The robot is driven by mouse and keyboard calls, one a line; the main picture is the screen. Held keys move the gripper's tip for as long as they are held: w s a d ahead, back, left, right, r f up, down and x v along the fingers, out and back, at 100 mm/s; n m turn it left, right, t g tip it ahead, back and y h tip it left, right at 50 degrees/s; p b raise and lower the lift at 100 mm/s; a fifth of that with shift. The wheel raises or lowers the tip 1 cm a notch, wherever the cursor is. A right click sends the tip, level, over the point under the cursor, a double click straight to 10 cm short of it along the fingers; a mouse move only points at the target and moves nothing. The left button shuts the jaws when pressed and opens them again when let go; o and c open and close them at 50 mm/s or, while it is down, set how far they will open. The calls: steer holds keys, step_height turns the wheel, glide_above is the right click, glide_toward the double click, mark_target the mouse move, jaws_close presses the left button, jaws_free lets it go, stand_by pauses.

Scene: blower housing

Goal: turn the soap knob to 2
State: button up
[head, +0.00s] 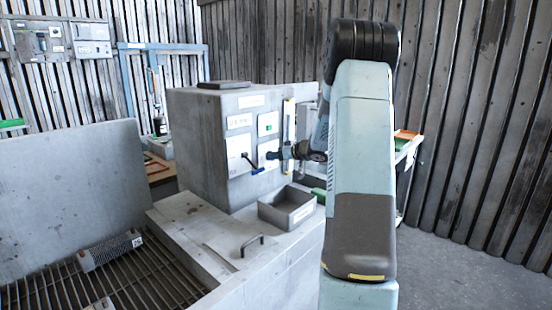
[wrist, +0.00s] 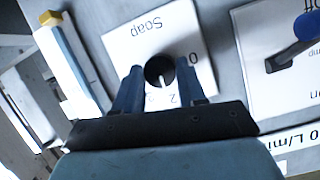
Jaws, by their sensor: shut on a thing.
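The soap knob (wrist: 159,71) is a round black knob with a white pointer line. It sits on a white plate (wrist: 180,28) marked "Soap", upside down in the wrist view. A "0" is right of the knob and a "2" below it. The pointer aims downward, close to the "2"; I cannot tell if it is exactly on it. My gripper (wrist: 160,79) is shut on the knob, one finger on each side. In the head view my gripper (head: 283,153) is against the panel of the grey housing (head: 205,140) and hides the knob.
A blue-ended lever (wrist: 290,52) on an On/Off plate is right of the knob in the wrist view. A yellow-ended pale bar (wrist: 68,60) is at the left. A grey open tray (head: 287,208) and a metal handle (head: 252,241) are below the panel.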

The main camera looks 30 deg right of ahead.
steer(key=shift+f, duration=0.15)
steer(key=o, duration=1.1)
steer(key=shift+c, duration=0.2)
steer(key=v, duration=1.3)
steer(key=shift+s+d, duration=0.15)
steer(key=shift+s, duration=0.15)
